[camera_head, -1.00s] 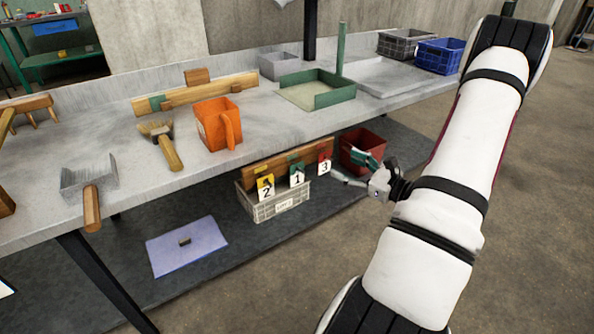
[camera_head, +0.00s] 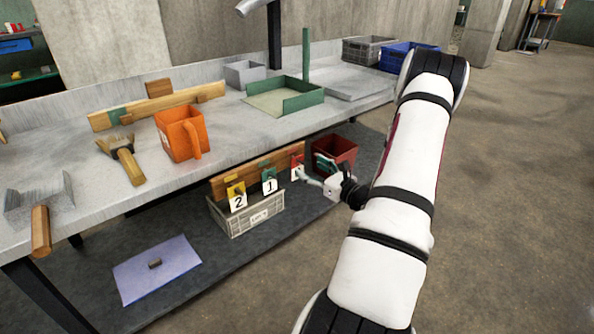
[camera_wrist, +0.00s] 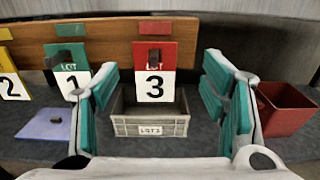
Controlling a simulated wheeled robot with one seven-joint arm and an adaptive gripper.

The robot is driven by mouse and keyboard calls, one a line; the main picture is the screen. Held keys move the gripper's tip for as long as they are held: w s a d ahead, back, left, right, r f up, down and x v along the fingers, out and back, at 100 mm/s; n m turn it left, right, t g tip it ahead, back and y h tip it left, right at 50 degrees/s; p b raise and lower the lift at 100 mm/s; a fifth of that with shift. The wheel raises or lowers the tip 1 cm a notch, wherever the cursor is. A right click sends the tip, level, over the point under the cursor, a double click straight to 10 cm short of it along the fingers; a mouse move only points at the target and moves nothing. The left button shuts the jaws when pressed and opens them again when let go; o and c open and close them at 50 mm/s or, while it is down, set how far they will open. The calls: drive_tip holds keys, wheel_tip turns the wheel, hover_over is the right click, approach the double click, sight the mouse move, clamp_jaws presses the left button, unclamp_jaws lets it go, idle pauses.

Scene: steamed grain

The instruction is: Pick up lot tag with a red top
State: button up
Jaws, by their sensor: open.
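The lot tag with a red top (camera_wrist: 154,70) hangs on a wooden board (camera_wrist: 110,38) and shows a black 3 on white, with a dark knob on its red part. The green-topped tag 1 (camera_head: 269,181) and yellow-topped tag 2 (camera_head: 236,197) hang to the left.
A grey crate (camera_head: 250,217) labelled LOT stands below the tags. A red bin (camera_head: 345,150) stands to the right on the lower shelf. The grey table top (camera_head: 225,130) overhangs behind and above. A blue-violet panel (camera_head: 150,275) lies on the shelf at left.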

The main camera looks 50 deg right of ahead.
sight(300, 163)
drive_tip(key=x, duration=0.1)
drive_tip(key=b+x, duration=0.2)
drive_tip(key=x, duration=0.1)
drive_tip(key=shift+w+a+f, duration=0.2)
drive_tip(key=shift+a+f, duration=0.15)
drive_tip(key=shift+w+d, duration=0.15)
drive_tip(key=shift+w, duration=0.2)
drive_tip(key=shift+r, duration=0.1)
drive_tip(key=c, duration=0.9)
